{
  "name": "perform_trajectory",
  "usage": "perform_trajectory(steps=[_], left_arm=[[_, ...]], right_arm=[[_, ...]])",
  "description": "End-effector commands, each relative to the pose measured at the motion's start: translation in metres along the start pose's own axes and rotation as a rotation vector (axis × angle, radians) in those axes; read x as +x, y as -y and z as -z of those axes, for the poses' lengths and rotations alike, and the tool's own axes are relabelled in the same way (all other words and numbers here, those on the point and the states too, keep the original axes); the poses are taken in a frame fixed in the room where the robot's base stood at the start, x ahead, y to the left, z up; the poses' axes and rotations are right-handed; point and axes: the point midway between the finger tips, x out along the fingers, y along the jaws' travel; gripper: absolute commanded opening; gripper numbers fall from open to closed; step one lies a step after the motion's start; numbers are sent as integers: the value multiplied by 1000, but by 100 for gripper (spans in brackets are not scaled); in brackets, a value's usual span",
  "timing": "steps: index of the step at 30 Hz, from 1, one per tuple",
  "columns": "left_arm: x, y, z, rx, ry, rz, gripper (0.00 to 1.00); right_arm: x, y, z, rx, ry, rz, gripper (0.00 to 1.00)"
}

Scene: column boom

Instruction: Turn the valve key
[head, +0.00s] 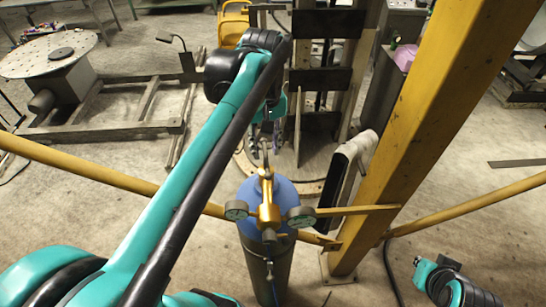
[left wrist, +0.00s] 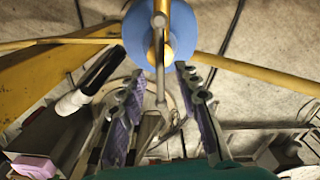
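A gas cylinder (head: 268,252) with a blue shoulder (head: 285,192) stands upright beside a yellow post, with a brass regulator and two round gauges at its top. The grey valve key (head: 264,150) is at the brass valve on the far side. In the left wrist view the key (left wrist: 161,88) shows as a long thin bar below the blue top. My left gripper (head: 266,140) is open, its purple-padded fingers apart on both sides of the key. In the left wrist view I see gaps between the key and both fingers. My right gripper does not show.
A thick yellow post (head: 420,130) stands just right of the cylinder, with yellow rails to both sides. A white roll-like object (head: 357,147) is beside the post. A round-topped table (head: 50,54) stands at the far left. Bare concrete floor lies around the cylinder.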

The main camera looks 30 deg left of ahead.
Motion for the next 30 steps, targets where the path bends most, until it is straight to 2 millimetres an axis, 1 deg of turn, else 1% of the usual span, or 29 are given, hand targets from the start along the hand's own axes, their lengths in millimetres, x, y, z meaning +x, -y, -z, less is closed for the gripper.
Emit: perform_trajectory(steps=[1, 4, 9, 12, 20, 21, 23, 24, 30], left_arm=[[8, 0, 0, 1, 0, 0, 33], [25, 0, 0, 1, 0, 0, 33], [44, -1, 0, 2, 0, 0, 33], [49, 0, 0, 2, 0, 0, 33], [50, -1, 0, 2, 0, 0, 33], [50, -1, 0, 2, 0, 0, 22], [50, -1, 0, 2, 0, 0, 6], [50, -1, 0, 2, 0, 0, 0], [50, -1, 0, 2, 0, 0, 0]], right_arm=[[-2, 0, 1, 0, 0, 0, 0], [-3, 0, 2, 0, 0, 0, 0], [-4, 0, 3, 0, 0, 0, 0], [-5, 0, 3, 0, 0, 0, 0], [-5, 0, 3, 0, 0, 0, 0], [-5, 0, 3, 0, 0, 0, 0], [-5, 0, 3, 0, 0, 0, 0], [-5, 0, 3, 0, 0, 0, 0], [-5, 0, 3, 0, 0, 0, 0]])
